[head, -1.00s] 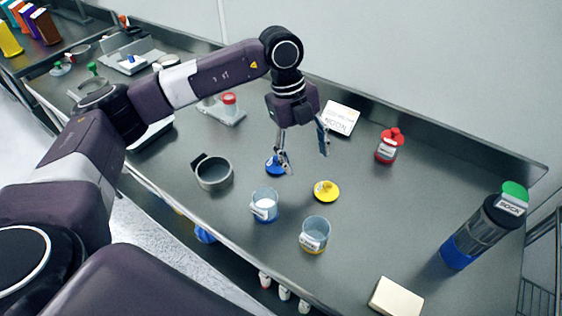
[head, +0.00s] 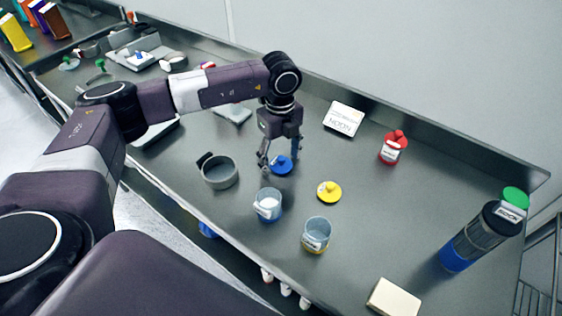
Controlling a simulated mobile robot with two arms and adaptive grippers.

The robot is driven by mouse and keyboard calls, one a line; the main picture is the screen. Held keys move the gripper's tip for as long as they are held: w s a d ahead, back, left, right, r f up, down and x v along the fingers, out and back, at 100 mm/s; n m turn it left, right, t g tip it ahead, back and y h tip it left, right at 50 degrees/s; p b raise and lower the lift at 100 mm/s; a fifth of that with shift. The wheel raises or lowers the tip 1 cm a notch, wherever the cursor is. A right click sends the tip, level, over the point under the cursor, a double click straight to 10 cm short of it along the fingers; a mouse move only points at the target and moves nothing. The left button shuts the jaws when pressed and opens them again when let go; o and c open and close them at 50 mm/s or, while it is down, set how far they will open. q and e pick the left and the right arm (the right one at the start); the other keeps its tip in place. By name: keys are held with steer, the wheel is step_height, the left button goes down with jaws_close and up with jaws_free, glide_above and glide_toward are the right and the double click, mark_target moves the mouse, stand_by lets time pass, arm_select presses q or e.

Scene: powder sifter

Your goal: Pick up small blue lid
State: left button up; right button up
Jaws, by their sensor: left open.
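The small blue lid (head: 281,167) lies on the steel table in the middle of the head view, with a small knob on top. My left gripper (head: 279,165) points down over it and is open, with one finger on the lid's left side and the other towards its far right side. Part of the lid is covered by the gripper. I cannot tell whether the fingers touch it. My right gripper is not in view.
Close by stand a grey sieve pan (head: 219,172), a clear cup with white powder (head: 268,205), another clear cup (head: 316,235) and a yellow lid (head: 329,191). A red-capped jar (head: 392,148), a white sign (head: 343,119), a tall dark cylinder (head: 480,238) and a pale block (head: 394,298) are farther off.

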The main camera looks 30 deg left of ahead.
arm_select(q)
steer(key=shift+c, duration=0.6)
steer(key=c, duration=0.8)
steer(key=shift+o, duration=0.2)
steer(key=shift+r, duration=0.1)
